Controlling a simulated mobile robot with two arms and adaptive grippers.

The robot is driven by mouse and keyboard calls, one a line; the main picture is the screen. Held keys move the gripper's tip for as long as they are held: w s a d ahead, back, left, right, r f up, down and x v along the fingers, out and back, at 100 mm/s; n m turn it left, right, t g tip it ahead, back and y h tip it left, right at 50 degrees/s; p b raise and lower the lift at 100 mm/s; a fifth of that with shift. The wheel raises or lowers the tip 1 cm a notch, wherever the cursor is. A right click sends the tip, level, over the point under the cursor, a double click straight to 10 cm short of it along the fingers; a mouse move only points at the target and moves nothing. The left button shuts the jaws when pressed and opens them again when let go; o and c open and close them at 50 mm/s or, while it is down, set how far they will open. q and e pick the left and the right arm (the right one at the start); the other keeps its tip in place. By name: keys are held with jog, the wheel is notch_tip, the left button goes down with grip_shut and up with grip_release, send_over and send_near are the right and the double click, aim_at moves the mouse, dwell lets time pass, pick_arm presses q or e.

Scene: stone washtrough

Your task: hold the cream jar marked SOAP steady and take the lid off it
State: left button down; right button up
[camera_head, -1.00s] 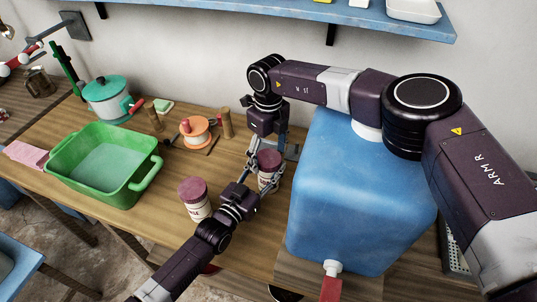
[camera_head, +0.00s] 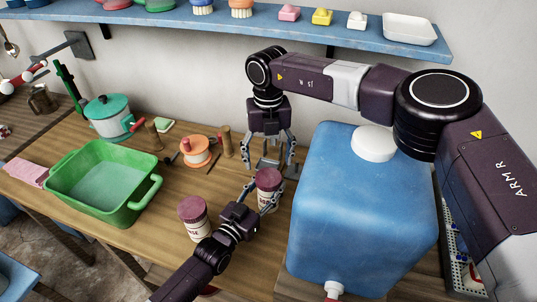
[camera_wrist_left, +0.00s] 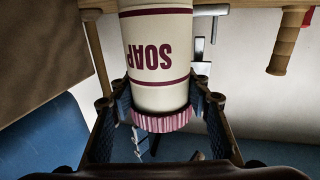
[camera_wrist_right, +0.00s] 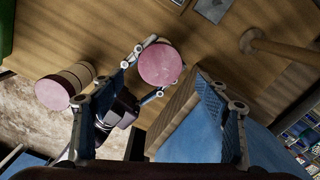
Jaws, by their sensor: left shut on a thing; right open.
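The cream jar marked SOAP (camera_head: 267,197) stands on the wooden table with its dark pink lid (camera_head: 268,178) on. In the left wrist view the jar (camera_wrist_left: 158,45) appears upside down, its lettering readable and its ribbed lid (camera_wrist_left: 162,122) on. My left gripper (camera_head: 260,197) is shut on the jar's side. My right gripper (camera_head: 270,166) is open and empty, pointing down above and behind the lid. In the right wrist view the lid (camera_wrist_right: 160,64) lies ahead between the spread fingers, apart from them.
A second cream jar with a pink lid (camera_head: 193,210) stands left of my left gripper. A large blue container (camera_head: 350,200) stands close on the right. Behind are wooden posts (camera_head: 227,142) and an orange spool-like thing (camera_head: 195,150). A green basin (camera_head: 105,190) sits left.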

aim_at(269, 177)
jog(key=m, duration=0.2)
jog(key=r+m, duration=0.1)
jog(key=m, duration=0.2)
jog(key=shift+r, duration=0.2)
jog(key=shift+f, duration=4)
jog(key=c, duration=1.2)
jog(key=n, duration=0.6)
jog(key=shift+c, duration=0.2)
jog(key=o, duration=1.3)
